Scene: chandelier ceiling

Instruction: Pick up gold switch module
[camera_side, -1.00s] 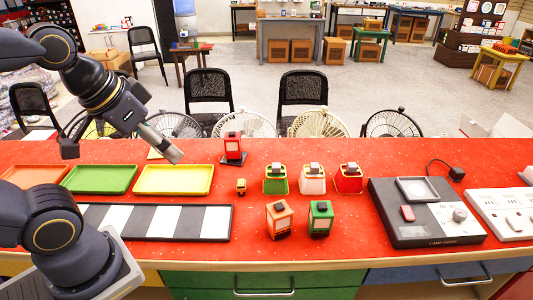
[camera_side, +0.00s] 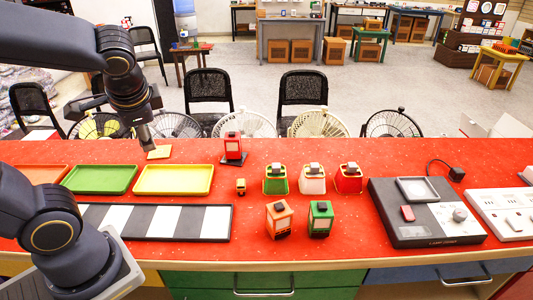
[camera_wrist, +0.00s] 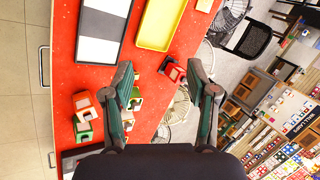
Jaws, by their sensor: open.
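A flat gold-yellow square piece (camera_side: 159,152) lies on the red table near its far edge, behind the yellow tray. A small orange-yellow block with dark parts (camera_side: 241,187) stands right of that tray. I cannot tell for sure which of the two is the gold switch module. My gripper (camera_side: 145,144) is beside the flat gold piece on its left in the side view, pointing down; its height above the table is unclear. In the wrist view my gripper (camera_wrist: 160,76) is open, with nothing held between its fingers.
Yellow (camera_side: 173,180), green (camera_side: 100,180) and orange trays lie left, with a striped black-and-white board (camera_side: 160,236) in front. A red lantern-like block (camera_side: 233,147) stands right of the gold piece. Several coloured blocks and a black device (camera_side: 412,232) fill the right.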

